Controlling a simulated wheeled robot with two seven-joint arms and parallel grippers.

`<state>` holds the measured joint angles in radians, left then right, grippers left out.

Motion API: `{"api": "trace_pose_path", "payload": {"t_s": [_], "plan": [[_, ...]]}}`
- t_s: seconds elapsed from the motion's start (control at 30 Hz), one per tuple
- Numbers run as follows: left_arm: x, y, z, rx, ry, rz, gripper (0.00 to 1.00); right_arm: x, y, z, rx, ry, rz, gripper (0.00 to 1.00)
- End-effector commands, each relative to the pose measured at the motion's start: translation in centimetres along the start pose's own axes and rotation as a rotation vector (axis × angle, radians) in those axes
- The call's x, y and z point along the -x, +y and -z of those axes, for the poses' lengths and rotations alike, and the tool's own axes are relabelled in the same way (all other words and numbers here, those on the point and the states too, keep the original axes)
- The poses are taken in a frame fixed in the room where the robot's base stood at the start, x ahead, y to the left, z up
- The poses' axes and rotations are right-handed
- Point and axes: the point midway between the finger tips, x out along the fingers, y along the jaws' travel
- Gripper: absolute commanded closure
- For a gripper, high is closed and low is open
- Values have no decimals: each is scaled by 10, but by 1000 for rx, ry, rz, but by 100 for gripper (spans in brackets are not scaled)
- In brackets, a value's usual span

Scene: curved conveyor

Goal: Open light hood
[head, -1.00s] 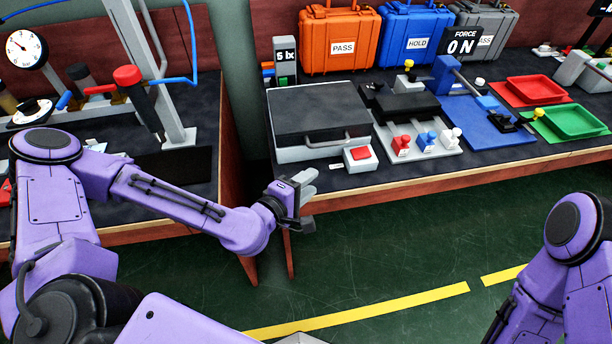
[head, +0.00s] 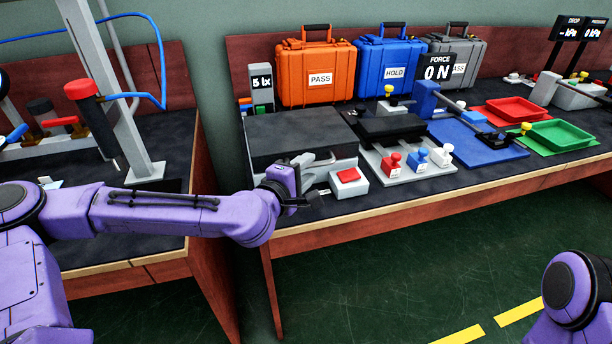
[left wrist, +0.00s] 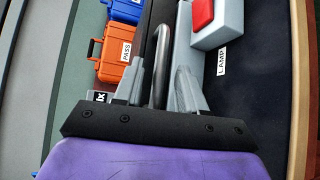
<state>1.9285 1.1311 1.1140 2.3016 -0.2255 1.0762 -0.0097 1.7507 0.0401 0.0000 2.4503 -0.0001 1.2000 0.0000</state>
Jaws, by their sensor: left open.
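The light hood is a low grey box with a dark lid (head: 295,134) at the left end of the right-hand bench, and it looks closed. A curved metal handle (left wrist: 160,66) is on its front. My left gripper (head: 318,178) is open at the hood's front edge. In the left wrist view my left gripper (left wrist: 162,88) has the handle bar between its two spread fingers; whether either finger touches it I cannot tell. In the head view the gripper partly hides the handle. My right gripper is out of view.
A lamp box with a red button (head: 349,176) stands just right of the gripper. A "5 lx" display (head: 262,84) is behind the hood. Red, blue and white knobs (head: 416,161) stand further right. Orange (head: 318,75) and blue (head: 390,68) cases line the back.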

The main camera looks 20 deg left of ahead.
Motion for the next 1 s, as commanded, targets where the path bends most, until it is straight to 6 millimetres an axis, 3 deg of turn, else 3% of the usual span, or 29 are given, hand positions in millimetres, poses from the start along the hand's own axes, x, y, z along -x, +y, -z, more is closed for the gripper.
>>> {"api": "trace_pose_path", "payload": {"t_s": [0.13, 0.37, 0.43, 0.5, 0.83, 1.0], "plan": [[-12, 0, -1, 0, -2, 0, 60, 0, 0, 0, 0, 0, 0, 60], [-13, 0, -2, 1, -3, 0, 60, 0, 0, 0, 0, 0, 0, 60], [-13, 0, -2, 1, -3, 0, 76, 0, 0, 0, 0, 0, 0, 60], [-13, 0, -1, 1, -3, 0, 99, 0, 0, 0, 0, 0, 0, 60], [-12, 3, 2, 4, 1, 2, 100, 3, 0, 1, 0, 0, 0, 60], [-13, 18, -7, 26, -6, 28, 100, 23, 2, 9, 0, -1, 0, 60]]}}
